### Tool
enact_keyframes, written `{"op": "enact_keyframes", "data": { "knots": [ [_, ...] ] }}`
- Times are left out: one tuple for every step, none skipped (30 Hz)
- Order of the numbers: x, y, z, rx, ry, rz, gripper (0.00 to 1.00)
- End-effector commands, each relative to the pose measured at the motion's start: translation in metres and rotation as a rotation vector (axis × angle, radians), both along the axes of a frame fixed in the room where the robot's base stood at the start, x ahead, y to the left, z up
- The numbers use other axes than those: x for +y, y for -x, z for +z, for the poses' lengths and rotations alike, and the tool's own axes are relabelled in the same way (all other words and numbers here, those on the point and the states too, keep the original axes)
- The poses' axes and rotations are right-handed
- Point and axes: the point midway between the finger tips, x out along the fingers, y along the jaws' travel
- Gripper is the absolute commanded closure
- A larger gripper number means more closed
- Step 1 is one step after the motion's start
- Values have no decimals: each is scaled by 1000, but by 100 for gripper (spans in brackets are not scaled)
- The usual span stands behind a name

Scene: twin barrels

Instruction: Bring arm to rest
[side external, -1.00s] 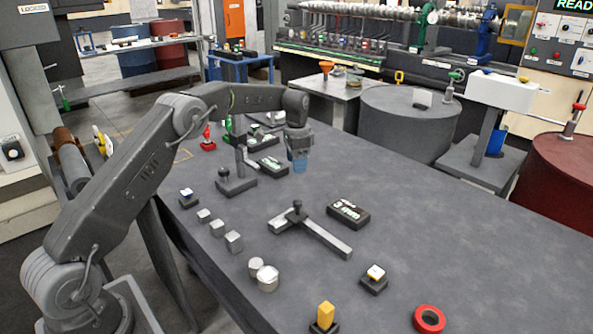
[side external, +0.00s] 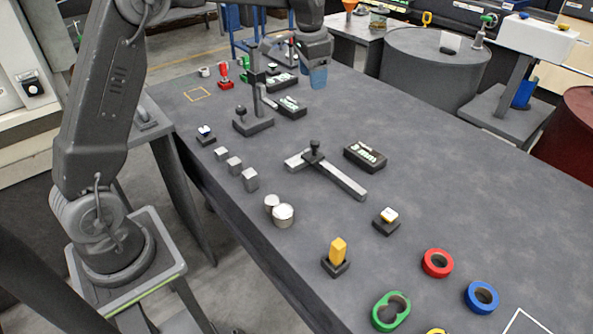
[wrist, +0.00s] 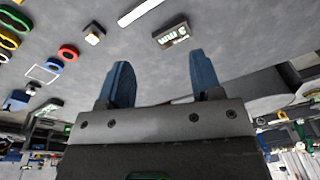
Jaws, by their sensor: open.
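My gripper (side external: 318,77) hangs above the far part of the grey table (side external: 420,200), with its blue fingers pointing down in the side view. It is right of the dark labelled boxes and the post stand. In the wrist view my gripper (wrist: 160,62) has its two blue fingers wide apart, with nothing between them. It is open and empty. No object touches the fingers in the wrist view.
A post stand (side external: 253,122), a labelled box (side external: 292,107) and a red piece (side external: 224,77) stand near my gripper. A T-shaped bar (side external: 330,175), a yellow block (side external: 338,251) and coloured rings (side external: 437,263) lie nearer. A grey barrel (side external: 435,75) stands beyond the table.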

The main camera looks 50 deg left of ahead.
Motion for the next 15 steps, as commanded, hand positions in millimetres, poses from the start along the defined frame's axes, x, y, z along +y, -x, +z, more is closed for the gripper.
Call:
{"op": "enact_keyframes", "data": {
  "knots": [
    [-10,17,18,-26,0,15,41],
    [-16,27,26,-38,0,27,41],
    [-23,41,35,-58,2,44,41],
    [-28,52,41,-69,3,56,41],
    [-33,62,48,-83,5,68,41],
    [-40,77,54,-101,8,83,41],
    [-45,89,59,-114,11,95,41],
    [-49,100,63,-127,14,107,41],
    [-55,116,67,-145,19,123,41],
    [-60,128,70,-157,22,135,41],
    [-64,140,72,-171,26,145,41],
    [-69,156,74,-188,32,161,41],
    [-73,168,74,-201,38,173,41],
    [-76,180,74,-215,43,184,41],
    [-81,196,73,-232,50,199,41]
  ]
}}
